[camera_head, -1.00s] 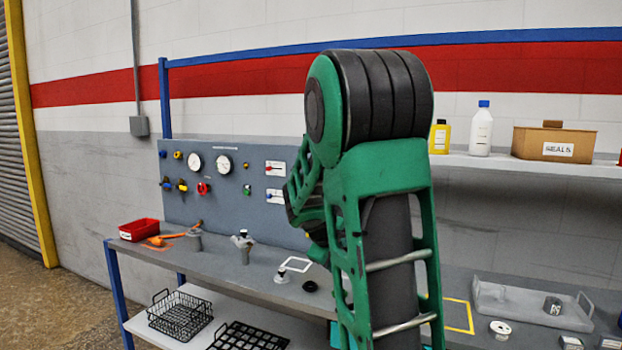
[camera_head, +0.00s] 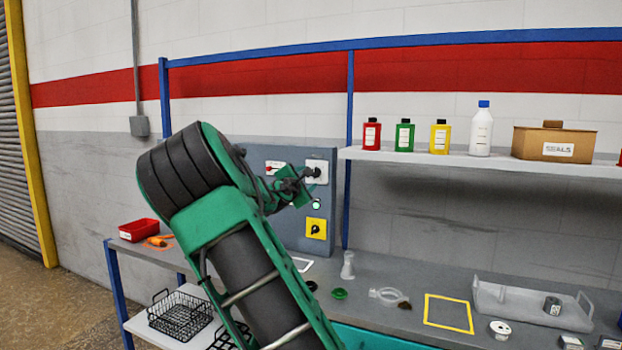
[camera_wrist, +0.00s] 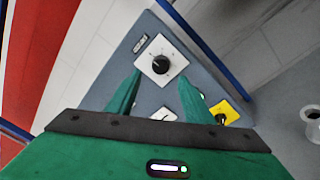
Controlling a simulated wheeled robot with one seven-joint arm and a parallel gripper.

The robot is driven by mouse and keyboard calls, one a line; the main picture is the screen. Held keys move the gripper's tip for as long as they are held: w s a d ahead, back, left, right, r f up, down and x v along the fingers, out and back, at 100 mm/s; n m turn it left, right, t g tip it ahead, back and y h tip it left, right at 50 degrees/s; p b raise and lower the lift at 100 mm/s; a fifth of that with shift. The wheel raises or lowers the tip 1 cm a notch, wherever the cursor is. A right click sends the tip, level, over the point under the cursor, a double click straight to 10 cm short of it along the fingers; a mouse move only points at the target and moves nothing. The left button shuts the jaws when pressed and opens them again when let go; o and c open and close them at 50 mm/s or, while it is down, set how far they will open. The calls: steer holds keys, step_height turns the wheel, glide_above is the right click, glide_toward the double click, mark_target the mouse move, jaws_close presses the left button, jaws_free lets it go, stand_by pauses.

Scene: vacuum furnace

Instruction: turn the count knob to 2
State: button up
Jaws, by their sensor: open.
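A black round knob on a white square plate sits at the upper right of the grey panel (camera_head: 275,228) in the head view. The knob shows in the wrist view (camera_wrist: 160,64) with its plate (camera_wrist: 150,49); its markings are too small to read. My gripper (camera_head: 302,186) is in front of the panel, close to this plate and just below it in the head view. In the wrist view my gripper (camera_wrist: 160,78) has its two green fingers spread, with the knob between and just beyond the tips. No contact is visible. My arm hides much of the panel.
A yellow plate with a black switch (camera_head: 316,228) and a green lamp (camera_head: 317,204) sit below the knob. Blue frame posts flank the panel. The bench below holds a clear flask (camera_head: 348,265), a green cap (camera_head: 339,294) and a grey tray (camera_head: 490,291).

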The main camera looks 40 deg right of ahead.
mark_target(314, 173)
steer(key=x, duration=0.7)
steer(key=shift+d, duration=0.1)
